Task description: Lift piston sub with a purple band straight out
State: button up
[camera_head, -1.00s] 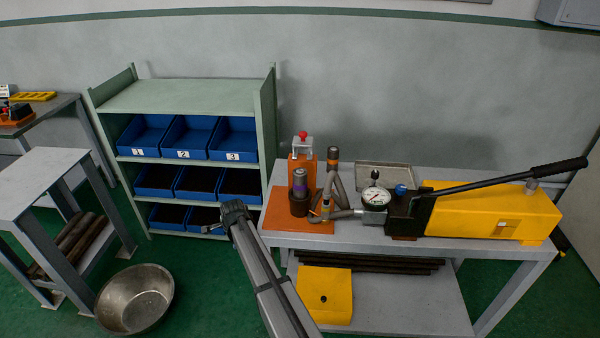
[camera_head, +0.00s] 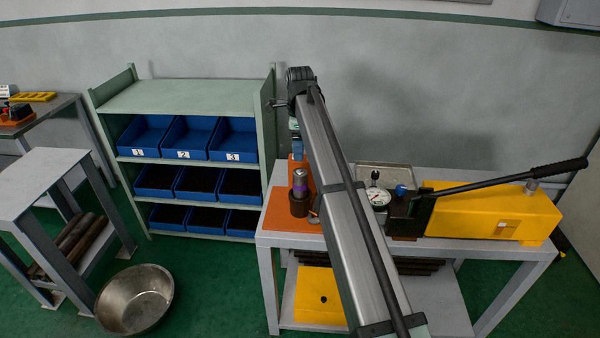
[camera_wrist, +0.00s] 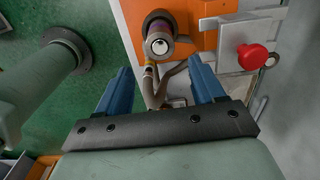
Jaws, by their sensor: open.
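The piston sub with a purple band (camera_head: 300,182) stands upright in a dark brown holder (camera_head: 299,205) on an orange plate (camera_head: 280,213) at the bench's left end. In the wrist view its grey round end with a dark bore (camera_wrist: 157,43) lies just beyond and between my fingertips. My gripper (camera_wrist: 160,63) is open, its two blue fingers apart with nothing gripped. In the head view the gripper (camera_head: 297,153) hangs above the piston sub, partly hidden by my arm. I cannot tell the exact height gap.
A red knob on a metal clamp (camera_wrist: 252,57) stands close right of the fingers in the wrist view. Grey hoses (camera_wrist: 168,85) run beneath them. A pressure gauge (camera_head: 377,196) and yellow pump (camera_head: 490,212) fill the bench's right. Blue bins (camera_head: 190,137) sit on the shelf at left.

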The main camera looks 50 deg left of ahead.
aim_at(300, 171)
jog(key=shift+d+f, duration=0.1)
jog(key=shift+f, duration=4.35)
jog(key=c, duration=1)
